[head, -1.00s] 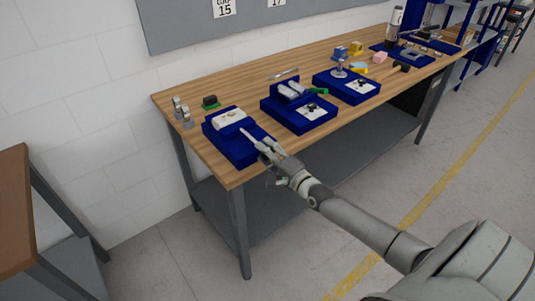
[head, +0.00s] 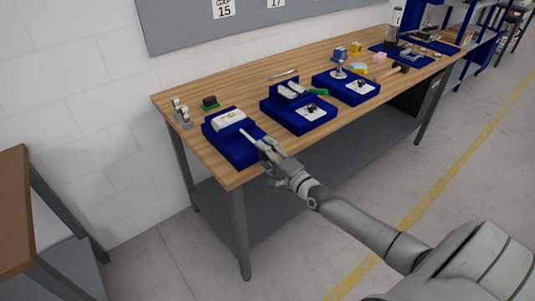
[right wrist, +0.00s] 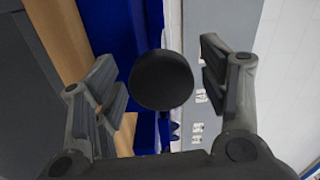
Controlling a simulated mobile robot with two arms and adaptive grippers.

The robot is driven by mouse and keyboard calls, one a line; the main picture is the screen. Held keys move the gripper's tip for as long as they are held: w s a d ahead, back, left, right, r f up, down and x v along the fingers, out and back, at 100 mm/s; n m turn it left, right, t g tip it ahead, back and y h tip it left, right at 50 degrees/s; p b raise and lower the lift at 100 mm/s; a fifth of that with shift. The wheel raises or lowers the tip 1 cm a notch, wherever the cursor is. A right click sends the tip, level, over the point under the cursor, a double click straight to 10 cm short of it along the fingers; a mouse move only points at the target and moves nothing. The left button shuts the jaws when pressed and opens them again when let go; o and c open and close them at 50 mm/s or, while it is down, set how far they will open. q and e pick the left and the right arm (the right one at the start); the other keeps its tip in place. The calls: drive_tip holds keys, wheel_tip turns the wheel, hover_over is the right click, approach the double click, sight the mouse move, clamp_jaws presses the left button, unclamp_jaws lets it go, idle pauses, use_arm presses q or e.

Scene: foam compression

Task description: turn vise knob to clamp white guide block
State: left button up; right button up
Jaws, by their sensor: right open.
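The white guide block (head: 229,120) lies on the nearest blue fixture (head: 222,145), at the left end of the bench. A slim pale rod (head: 248,136) runs from that fixture toward my right gripper (head: 265,147), which is at the fixture's front right edge. In the right wrist view a round black knob (right wrist: 162,80) stands between the two spread fingers of my right gripper (right wrist: 165,85). Gaps show on both sides of the knob, so neither finger touches it. The white block cannot be made out in the wrist view. My left gripper is out of view.
The wooden bench (head: 203,100) holds more blue fixtures (head: 285,117) to the right. A brown table (head: 14,210) stands at left. Floor in front is clear.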

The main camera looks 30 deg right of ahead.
drive_tip(key=s+d, duration=0.1)
drive_tip(key=s, duration=1.1)
drive_tip(key=shift+f, duration=0.1)
idle(0.4)
drive_tip(key=s+f+n+g+h, duration=0.1)
drive_tip(key=s+f+n+g, duration=0.25)
drive_tip(key=f, duration=0.75)
drive_tip(key=s+f+n+g, duration=0.2)
drive_tip(key=s+f, duration=0.3)
drive_tip(key=f, duration=0.6)
drive_tip(key=s+f+n+g+h, duration=0.1)
drive_tip(key=s+f+n+g, duration=0.3)
drive_tip(key=f, duration=0.7)
drive_tip(key=s+a+f+n+g, duration=0.2)
drive_tip(key=s+a+f, duration=0.3)
drive_tip(key=s, duration=0.4)
drive_tip(key=s+a+f+n+g, duration=0.3)
drive_tip(key=s+a+f, duration=0.2)
drive_tip(key=s, duration=0.5)
drive_tip(key=s+a+f+n+g, duration=0.2)
drive_tip(key=s+a+f, duration=0.3)
drive_tip(key=s+f, duration=0.3)
drive_tip(key=shift+s+f+n, duration=0.15)
drive_tip(key=shift+s+n, duration=0.5)
drive_tip(key=shift+n, duration=0.2)
